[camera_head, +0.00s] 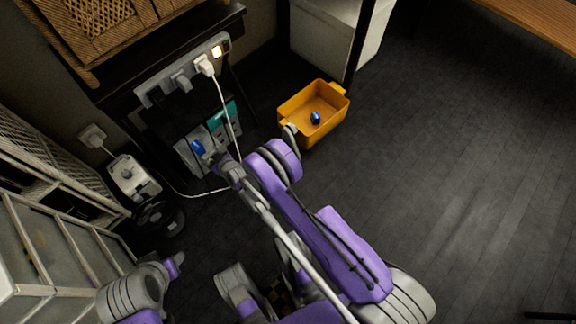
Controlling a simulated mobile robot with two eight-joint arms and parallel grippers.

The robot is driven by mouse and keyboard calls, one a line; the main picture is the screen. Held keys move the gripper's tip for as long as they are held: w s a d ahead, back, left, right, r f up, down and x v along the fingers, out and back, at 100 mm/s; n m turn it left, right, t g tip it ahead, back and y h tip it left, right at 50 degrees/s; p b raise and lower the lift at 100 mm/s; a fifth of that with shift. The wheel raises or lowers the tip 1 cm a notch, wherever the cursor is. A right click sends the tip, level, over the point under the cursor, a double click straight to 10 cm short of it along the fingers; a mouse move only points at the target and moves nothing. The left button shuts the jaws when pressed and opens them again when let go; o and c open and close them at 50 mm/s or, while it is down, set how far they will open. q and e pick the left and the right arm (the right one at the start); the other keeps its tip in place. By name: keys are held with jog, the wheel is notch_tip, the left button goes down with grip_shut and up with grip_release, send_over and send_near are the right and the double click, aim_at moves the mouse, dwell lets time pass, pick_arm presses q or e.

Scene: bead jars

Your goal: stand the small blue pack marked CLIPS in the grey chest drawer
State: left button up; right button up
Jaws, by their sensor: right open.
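A small blue item (197,147) shows at the front of a grey unit (186,157) below the power strip; I cannot read any marking on it. It may be the CLIPS pack, and the grey unit may be the chest with its drawer; both are too small to be sure. My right gripper (220,163) is open, just right of and below the blue item. Whether they touch is unclear. My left gripper (175,264) is at the lower left, well away from it; its jaws are too small to judge.
A yellow bin (291,104) on the dark floor holds a dark blue object (315,118). A teal item (222,117) stands beside the grey unit. A white cable (223,108) hangs from the power strip (155,96) near my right gripper. Floor to the right is clear.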

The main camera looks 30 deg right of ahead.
jog(key=s+d+r+g+h, duration=0.1)
jog(key=s+d+r, duration=0.2)
jog(key=r, duration=0.5)
jog(key=s+d+r+m+g, duration=0.1)
jog(key=s+d+r, duration=0.2)
jog(key=r, duration=0.5)
jog(key=s+d+r+g+h, duration=0.1)
jog(key=s+d+r, duration=0.2)
jog(key=r, duration=0.5)
jog(key=s+d+r+m+g, duration=0.1)
jog(key=s+d+r, duration=0.1)
jog(key=s, duration=0.8)
jog(key=s+d+r+g+h, duration=0.1)
jog(key=s+d, duration=0.3)
jog(key=s, duration=0.6)
jog(key=s+d+r+m+g, duration=0.1)
jog(key=s+d+r+g, duration=0.1)
jog(key=s, duration=0.8)
jog(key=shift+s+d+r+m+g+h, duration=0.2)
jog(key=shift+d+r+m+g+h, duration=0.15)
jog(key=shift+d+r, duration=0.3)
pick_arm(q)
jog(key=shift+c, duration=0.2)
pick_arm(e)
jog(key=shift+a+r, duration=0.1)
